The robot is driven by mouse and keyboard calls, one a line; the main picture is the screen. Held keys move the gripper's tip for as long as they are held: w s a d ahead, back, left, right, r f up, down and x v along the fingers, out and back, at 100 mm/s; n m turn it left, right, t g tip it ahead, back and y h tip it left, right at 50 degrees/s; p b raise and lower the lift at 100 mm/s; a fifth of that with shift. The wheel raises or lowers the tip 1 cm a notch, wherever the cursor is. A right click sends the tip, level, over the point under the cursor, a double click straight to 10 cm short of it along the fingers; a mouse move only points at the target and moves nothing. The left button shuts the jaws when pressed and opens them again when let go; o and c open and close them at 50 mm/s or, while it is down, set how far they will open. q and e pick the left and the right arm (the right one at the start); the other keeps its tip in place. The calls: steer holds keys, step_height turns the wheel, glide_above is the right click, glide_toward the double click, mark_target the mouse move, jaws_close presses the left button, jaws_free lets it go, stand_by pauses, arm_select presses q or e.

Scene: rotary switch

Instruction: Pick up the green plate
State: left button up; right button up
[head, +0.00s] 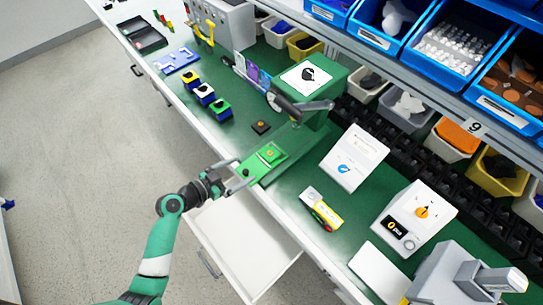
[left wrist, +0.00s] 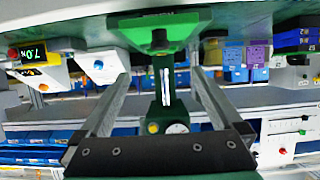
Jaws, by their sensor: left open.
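The green plate (head: 263,162) lies near the front edge of the green bench top, in front of the green press-like machine (head: 316,82). In the left wrist view, a green plate-like part with a round knob (left wrist: 160,40) shows beyond and between the spread fingers (left wrist: 160,70). My right gripper is out of view.
An open white drawer (head: 240,240) sticks out below my left gripper. Small coloured blocks (head: 206,93) stand to the left. A white box (head: 352,158), a yellow-white item (head: 321,208) and a white switch box (head: 415,218) stand to the right. Bins line the back.

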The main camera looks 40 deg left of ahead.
arm_select(q)
glide_toward(265, 157)
steer(key=x, duration=0.1)
steer(key=b+x, duration=0.1)
steer(key=x, duration=0.1)
steer(key=shift+w+d, duration=0.1)
steer(key=shift+d, duration=0.15)
steer(key=shift+w+f, duration=0.15)
steer(key=shift+w, duration=0.15)
steer(key=x, duration=0.2)
steer(key=b+x, duration=0.1)
steer(key=x, duration=0.1)
steer(key=shift+w+a+f+b, duration=0.15)
steer(key=shift+w+b, duration=0.15)
steer(key=c, duration=1.5)
steer(key=r+p, duration=0.2)
steer(key=r, duration=0.1)
steer(key=r+p, duration=0.1)
steer(key=shift+s+r, duration=0.35)
steer(key=shift+s, duration=0.05)
steer(key=s+d+r+p, duration=0.1)
steer(key=s+d+r, duration=0.1)
steer(key=s, duration=0.2)
steer(key=s+d+r+p, duration=0.2)
steer(key=s+r, duration=0.1)
steer(key=s, duration=0.1)
steer(key=s+d+r+p, duration=0.2)
steer(key=s+r, duration=0.1)
steer(key=s, duration=0.1)
steer(key=shift+d+r, duration=0.2)
